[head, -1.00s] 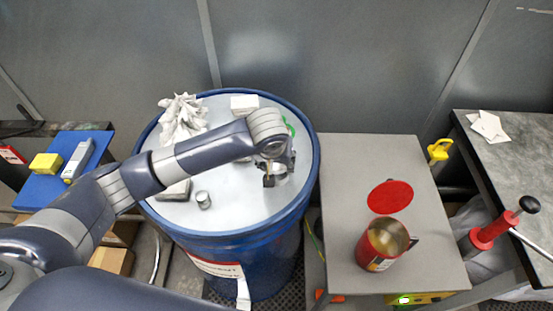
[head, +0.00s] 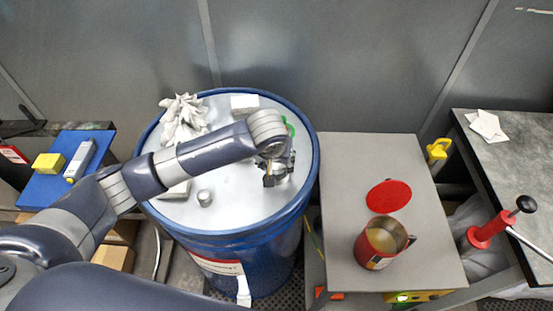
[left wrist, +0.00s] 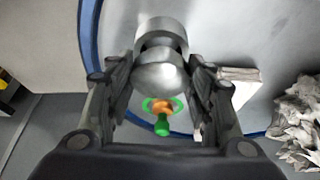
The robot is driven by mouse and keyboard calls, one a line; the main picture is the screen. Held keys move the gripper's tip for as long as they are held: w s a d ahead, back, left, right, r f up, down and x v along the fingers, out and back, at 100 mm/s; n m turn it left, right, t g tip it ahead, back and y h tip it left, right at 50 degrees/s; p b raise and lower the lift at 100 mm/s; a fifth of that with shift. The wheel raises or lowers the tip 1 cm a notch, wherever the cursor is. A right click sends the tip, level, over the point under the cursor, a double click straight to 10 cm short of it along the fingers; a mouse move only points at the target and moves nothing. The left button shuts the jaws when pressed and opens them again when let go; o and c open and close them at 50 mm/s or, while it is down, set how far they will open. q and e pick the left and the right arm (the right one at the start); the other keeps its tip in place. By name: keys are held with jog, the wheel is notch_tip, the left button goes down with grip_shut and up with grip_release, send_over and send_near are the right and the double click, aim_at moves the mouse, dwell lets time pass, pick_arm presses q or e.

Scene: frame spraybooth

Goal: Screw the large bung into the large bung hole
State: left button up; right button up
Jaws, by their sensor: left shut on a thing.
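My left gripper (head: 277,178) is over the right part of the blue drum's lid (head: 240,205), pointing down. In the left wrist view its two fingers (left wrist: 160,88) are shut on a round silver metal piece, the large bung (left wrist: 160,76). Another silver round part (left wrist: 160,33) shows just beyond the bung; I cannot tell whether it is the rim of the large bung hole. The fingers and bung hide the hole, so I cannot tell how deep the bung sits. My right gripper is not in view.
On the lid are a small silver cylinder (head: 204,198), crumpled white rags (head: 182,118), a white block (head: 244,104) and a green item with orange (left wrist: 162,112), partly behind my wrist. A grey cabinet (head: 340,200) at right carries a red can (head: 381,243) and red disc (head: 388,196).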

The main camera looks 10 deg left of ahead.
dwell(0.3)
pick_arm(q)
jog(key=shift+f+b, duration=0.4)
jog(key=shift+f, duration=0.55)
jog(key=shift+r, duration=0.1)
jog(key=shift+r+p, duration=0.75)
jog(key=shift+p, duration=0.4)
jog(key=shift+p, duration=0.45)
dwell(0.4)
